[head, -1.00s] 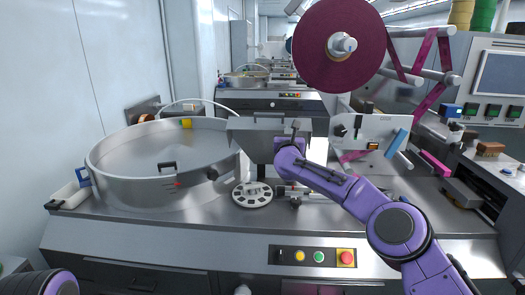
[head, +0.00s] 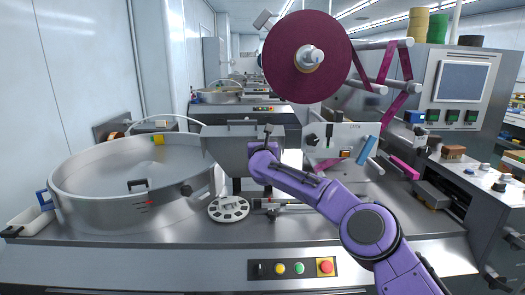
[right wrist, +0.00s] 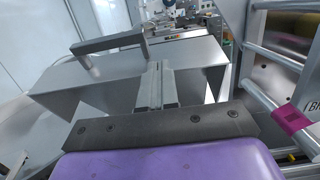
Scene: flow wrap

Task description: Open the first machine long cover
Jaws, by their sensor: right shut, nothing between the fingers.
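A grey metal box-like housing (head: 225,147) with a flat top stands in the middle of the machine, right of the round bowl; it appears to be the long cover. Its flat lid (right wrist: 190,55) and a raised bar handle (right wrist: 110,42) show in the right wrist view. The lid looks level and closed. My right gripper (head: 267,130) is at the housing's right end. Its fingers (right wrist: 157,80) are together and empty, over the lid and to the right of the handle. I cannot tell whether they touch the lid. My left gripper is not in view.
A wide round metal bowl (head: 100,200) stands left. A dark red film reel (head: 285,60) hangs above right, with rollers and a white plate (head: 325,140) below. A white slotted disc (head: 229,208) lies on the deck. A button panel (head: 292,268) is in front.

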